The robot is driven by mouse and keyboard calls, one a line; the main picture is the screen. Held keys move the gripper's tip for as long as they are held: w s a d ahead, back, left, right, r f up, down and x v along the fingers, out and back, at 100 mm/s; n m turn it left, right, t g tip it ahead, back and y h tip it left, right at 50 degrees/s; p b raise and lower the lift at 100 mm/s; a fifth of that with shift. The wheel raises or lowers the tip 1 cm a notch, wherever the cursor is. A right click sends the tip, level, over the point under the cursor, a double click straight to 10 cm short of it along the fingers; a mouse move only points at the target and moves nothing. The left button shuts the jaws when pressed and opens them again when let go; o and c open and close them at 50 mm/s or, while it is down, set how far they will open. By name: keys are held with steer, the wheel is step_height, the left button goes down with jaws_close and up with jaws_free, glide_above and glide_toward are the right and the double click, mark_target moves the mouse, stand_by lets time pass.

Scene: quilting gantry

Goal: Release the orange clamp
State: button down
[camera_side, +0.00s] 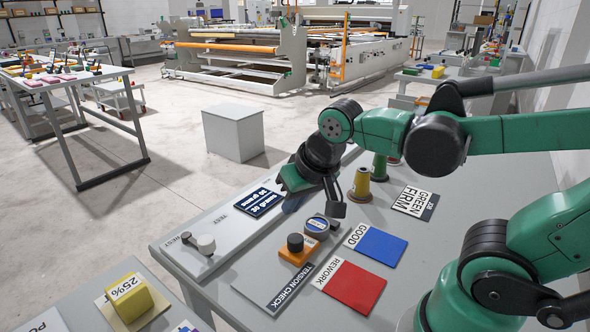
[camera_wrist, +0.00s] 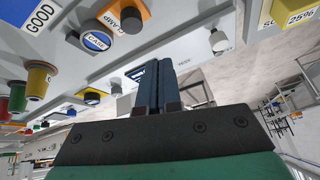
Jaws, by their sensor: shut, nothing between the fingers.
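The orange clamp (camera_side: 299,257) is a small orange block with a dark round knob (camera_side: 295,242) on top, near the front of the grey table by the TENSION CHECK strip. The clamp lies off to the upper left of the fingertips there.
A round blue-faced gauge (camera_side: 317,224) stands just behind the clamp. Blue GOOD (camera_side: 377,246) and red REWORK (camera_side: 354,288) pads lie to the right. A yellow spool (camera_side: 362,186) stands behind. A display (camera_side: 258,204) and white-knobbed post (camera_side: 206,243) are left.

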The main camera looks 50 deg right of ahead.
mark_target(286, 253)
steer(key=d+m+g+h, duration=0.1)
steer(key=m, duration=0.2)
steer(key=w+d+m+g+h, duration=0.1)
steer(key=m+g, duration=0.1)
steer(key=m, duration=0.2)
steer(key=w+m+g+h, duration=0.1)
steer(key=m, duration=0.3)
steer(key=shift+d+f+g, duration=0.3)
steer(key=shift+d+f, duration=0.05)
steer(key=shift+d, duration=0.05)
steer(key=shift+x, duration=5.05)
steer(key=shift+a, duration=2.75)
steer(key=shift+a, duration=0.1)
